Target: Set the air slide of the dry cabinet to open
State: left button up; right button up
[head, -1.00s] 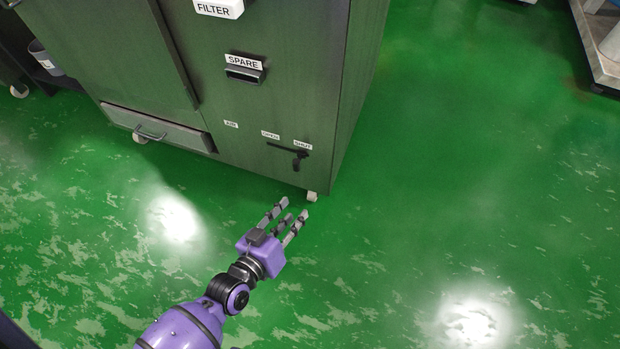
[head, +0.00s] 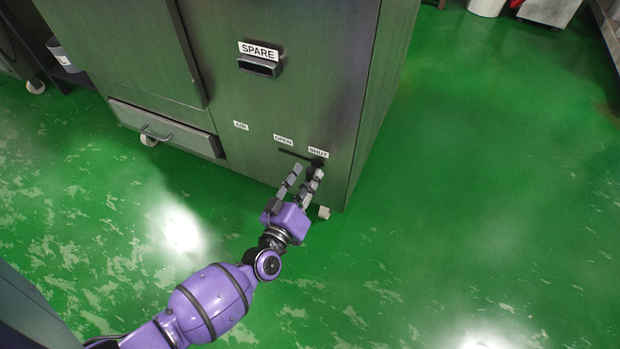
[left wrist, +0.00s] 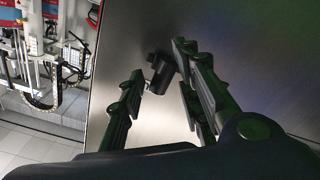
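The dry cabinet (head: 260,105) is dark green-grey and fills the top middle of the head view. Low on its front are labels AIR (head: 240,126), OPEN (head: 283,140) and SHUT (head: 318,152). A dark slot (head: 292,154) runs below OPEN and SHUT. The slide's dark knob is at the SHUT end, mostly hidden by my fingers in the head view. In the left wrist view the knob (left wrist: 160,68) shows just beyond and between the fingertips. My left gripper (head: 306,174) is open, with its fingers apart, close to the cabinet front. I cannot tell if it touches the knob.
A SPARE handle (head: 258,67) sits higher on the same panel. A drawer (head: 165,127) with a handle is at lower left. A caster (head: 324,212) stands under the near corner. The green floor (head: 480,200) to the right is clear.

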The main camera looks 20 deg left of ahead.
pick_arm(q)
jog(key=shift+w, duration=0.35)
grip_shut()
jog(key=shift+r, duration=0.1)
